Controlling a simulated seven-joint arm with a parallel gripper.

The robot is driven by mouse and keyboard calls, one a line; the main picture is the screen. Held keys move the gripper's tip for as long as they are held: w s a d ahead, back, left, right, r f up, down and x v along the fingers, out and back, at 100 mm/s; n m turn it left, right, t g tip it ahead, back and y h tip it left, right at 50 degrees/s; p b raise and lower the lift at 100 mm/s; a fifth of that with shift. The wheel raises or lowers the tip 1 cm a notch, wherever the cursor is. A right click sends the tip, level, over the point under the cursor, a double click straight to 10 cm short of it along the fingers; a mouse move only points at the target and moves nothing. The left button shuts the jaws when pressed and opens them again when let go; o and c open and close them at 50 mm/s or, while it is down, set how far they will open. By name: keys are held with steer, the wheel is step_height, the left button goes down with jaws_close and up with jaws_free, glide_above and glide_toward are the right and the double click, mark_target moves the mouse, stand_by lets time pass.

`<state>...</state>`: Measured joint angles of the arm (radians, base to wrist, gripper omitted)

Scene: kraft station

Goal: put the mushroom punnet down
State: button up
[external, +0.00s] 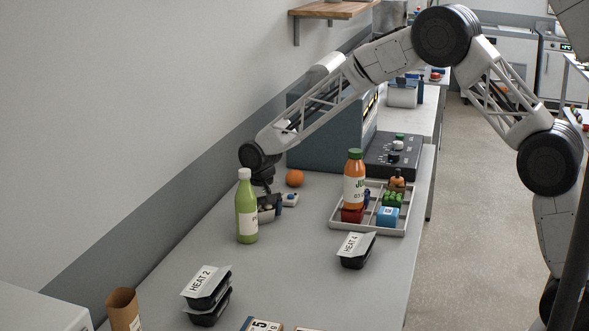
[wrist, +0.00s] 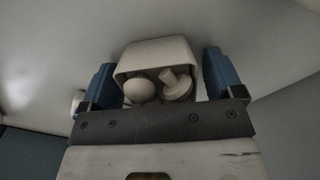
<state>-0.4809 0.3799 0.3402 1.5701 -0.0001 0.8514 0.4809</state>
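The mushroom punnet (wrist: 158,58) is a pale tub with whitish mushrooms in its open side, seen between my fingers in the wrist view. It sits slightly askew, close to the left finger, with a narrow dark gap showing near the right one. My gripper (wrist: 162,82) has blue fingers on both sides of it; whether they press on it cannot be told. In the external view my gripper (external: 269,208) is low at the tabletop, just right of and behind the green bottle (external: 246,212). The punnet is mostly hidden there, and contact with the table is unclear.
An orange (external: 294,178) and a small white-and-blue item (external: 290,199) lie close to my gripper. A divided tray (external: 375,229) with a juice bottle (external: 354,180) stands to the right. Black meal packs (external: 356,251) (external: 207,290) sit in front. The middle of the counter (external: 295,262) is clear.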

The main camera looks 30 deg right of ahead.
mark_target(262, 205)
steer(key=shift+r, duration=0.1)
step_height(262, 205, up, 12)
stand_by(0.9)
stand_by(0.6)
steer(key=s+d+r, duration=0.5)
steer(key=s+d, duration=0.2)
steer(key=d, duration=0.2)
steer(key=s+d+r+t, duration=0.1)
steer(key=s+d+r, duration=0.4)
steer(key=s+d, duration=0.3)
steer(key=s+d+r, duration=0.5)
steer(key=d, duration=0.5)
steer(key=s+d+f, duration=0.1)
steer(key=s+d, duration=0.3)
steer(key=s, duration=0.5)
steer(key=s+d+f+t, duration=0.1)
steer(key=s+d, duration=0.4)
steer(key=s, duration=0.5)
steer(key=s+d+f, duration=0.2)
steer(key=s+d, duration=0.3)
steer(key=s, duration=0.5)
steer(key=shift+d+t, duration=0.2)
steer(key=shift+t, duration=0.1)
